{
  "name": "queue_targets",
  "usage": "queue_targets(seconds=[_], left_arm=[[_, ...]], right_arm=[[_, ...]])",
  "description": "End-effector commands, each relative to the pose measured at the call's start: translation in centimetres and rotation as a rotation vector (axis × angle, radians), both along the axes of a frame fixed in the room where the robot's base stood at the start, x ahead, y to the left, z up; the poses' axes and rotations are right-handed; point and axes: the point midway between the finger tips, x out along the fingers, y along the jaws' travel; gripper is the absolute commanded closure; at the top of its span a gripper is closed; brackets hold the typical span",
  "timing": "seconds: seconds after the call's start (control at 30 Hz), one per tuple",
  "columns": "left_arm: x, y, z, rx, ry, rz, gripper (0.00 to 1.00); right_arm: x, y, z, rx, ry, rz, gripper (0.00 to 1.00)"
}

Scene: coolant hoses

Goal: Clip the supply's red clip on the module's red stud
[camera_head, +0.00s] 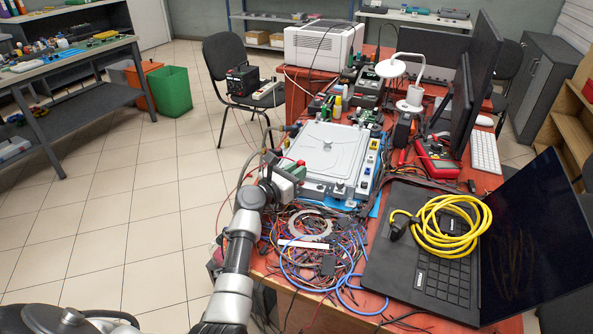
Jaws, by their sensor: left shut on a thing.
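The module (328,152) is a flat silver-grey box with a raised lid, lying on a blue mat on the red table. My left gripper (294,172) is at the module's near left corner, shut on the red clip (301,163), of which only a small red bit shows at the fingertips. The red stud cannot be made out, so I cannot tell whether the clip touches it. The supply (242,80) is a black box on the chair behind, with thin leads hanging from it. My right gripper is not in view.
Tangled wires (310,250) cover the table in front of the module. An open laptop (425,278) with a coiled yellow cable (450,228) lies at right. A red multimeter (436,160), a white lamp (391,68) and a printer (322,45) stand farther back.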

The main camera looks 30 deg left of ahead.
Motion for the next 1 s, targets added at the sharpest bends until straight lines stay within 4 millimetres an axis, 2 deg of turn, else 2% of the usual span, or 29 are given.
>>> queue_targets(seconds=[1.0], left_arm=[[0.00, 0.01, -0.65, 0.000, 0.000, 0.000, 1.00]], right_arm=[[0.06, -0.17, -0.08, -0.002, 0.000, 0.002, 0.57]])
